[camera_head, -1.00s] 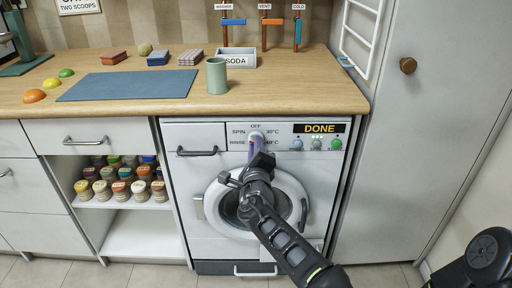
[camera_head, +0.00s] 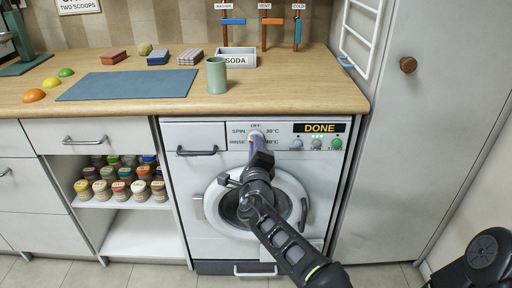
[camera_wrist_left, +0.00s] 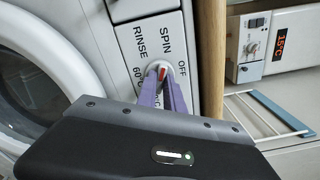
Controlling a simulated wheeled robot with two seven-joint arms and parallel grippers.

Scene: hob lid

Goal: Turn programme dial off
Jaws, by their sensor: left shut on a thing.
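The programme dial (camera_head: 255,136) is a small pale knob on the white washing machine's front panel, below the word OFF. In the left wrist view the dial (camera_wrist_left: 157,67) shows a red mark, with SPIN, RINSE, 60 and OFF printed around it. I cannot tell exactly which label the mark points at. My left gripper (camera_head: 256,144) reaches up to the dial, and its purple fingers (camera_wrist_left: 163,84) are shut on it, one on each side. The fingers hide part of the dial and the lower labels. My right gripper is not in view.
The machine's display (camera_head: 319,128) reads DONE above several small buttons. The round door (camera_head: 292,192) is behind my left arm. The worktop (camera_head: 300,98) above holds a green cup (camera_head: 216,76) and a soda tray (camera_head: 237,60). A tall cabinet (camera_head: 425,130) stands at the right.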

